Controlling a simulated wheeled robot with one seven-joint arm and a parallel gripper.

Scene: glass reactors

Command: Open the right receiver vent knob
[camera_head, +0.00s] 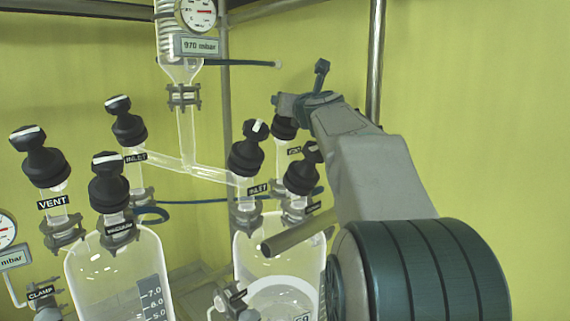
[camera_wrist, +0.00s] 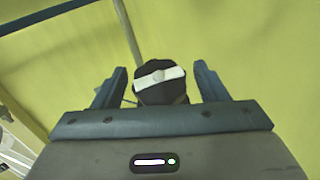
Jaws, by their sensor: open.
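The right receiver vent knob is a black knob (camera_head: 284,129) at the back of the right glass receiver (camera_head: 252,245), above a small label that seems to read VENT. My gripper (camera_head: 298,98) is at this knob and partly hides its top. In the wrist view, a black knob with a white bar (camera_wrist: 160,77) stands between the two fingers of my open gripper (camera_wrist: 160,74). The white bar lies nearly crosswise, its right end slightly higher. Gaps show on both sides, so the fingers seem apart from the knob.
The inlet knob (camera_head: 247,150) and another black knob (camera_head: 302,173) stand close by on the same receiver. The left receiver (camera_head: 120,275) carries several similar knobs. A metal post (camera_head: 375,60) rises behind my arm. A glass column with a gauge (camera_head: 198,14) hangs above.

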